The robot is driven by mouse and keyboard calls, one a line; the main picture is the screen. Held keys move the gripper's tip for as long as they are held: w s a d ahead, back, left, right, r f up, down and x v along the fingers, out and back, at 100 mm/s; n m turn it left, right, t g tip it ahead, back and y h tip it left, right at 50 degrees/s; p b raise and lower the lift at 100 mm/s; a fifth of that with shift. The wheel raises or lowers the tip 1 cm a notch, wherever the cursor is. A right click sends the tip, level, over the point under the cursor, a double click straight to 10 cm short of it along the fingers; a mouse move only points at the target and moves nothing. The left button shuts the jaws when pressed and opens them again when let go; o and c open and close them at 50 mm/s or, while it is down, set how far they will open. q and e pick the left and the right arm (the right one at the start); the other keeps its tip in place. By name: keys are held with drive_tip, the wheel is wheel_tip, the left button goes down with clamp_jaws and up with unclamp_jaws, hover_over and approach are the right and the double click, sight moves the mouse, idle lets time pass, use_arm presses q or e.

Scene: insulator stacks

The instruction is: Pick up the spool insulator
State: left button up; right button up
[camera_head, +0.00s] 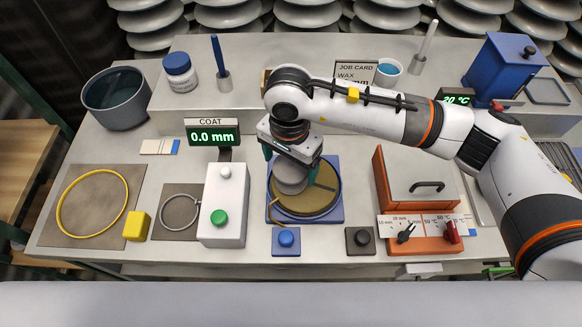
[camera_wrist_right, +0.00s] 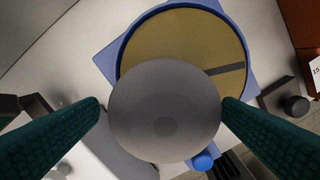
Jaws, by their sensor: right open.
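The spool insulator (camera_head: 291,183) shows as a grey, round-topped piece below my right gripper (camera_head: 291,164), over the round tan-filled dish (camera_head: 310,201) on its blue square base. In the right wrist view the spool insulator (camera_wrist_right: 165,125) is a grey disc with a darker centre, covering part of the dish's blue rim (camera_wrist_right: 120,60). The two green fingers of my right gripper (camera_wrist_right: 162,104) are apart, one on each side of the disc. A gap shows on the left; the right finger lies very close to its edge. The spool's lower part is hidden. My left gripper is not in view.
A white box with a green button (camera_head: 220,217) stands left of the dish. An orange-fronted unit with a lid (camera_head: 420,185) stands right. Blue (camera_head: 286,240) and dark (camera_head: 359,240) knobs sit in front. A yellow ring (camera_head: 68,228) lies far left. A raised shelf (camera_head: 270,95) runs behind.

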drive_tip(key=shift+d+f+p, duration=0.2)
drive_tip(key=shift+f+p, duration=0.15)
drive_tip(key=shift+f, duration=1.55)
drive_tip(key=shift+r, duration=0.1)
drive_tip(key=c, duration=1.3)
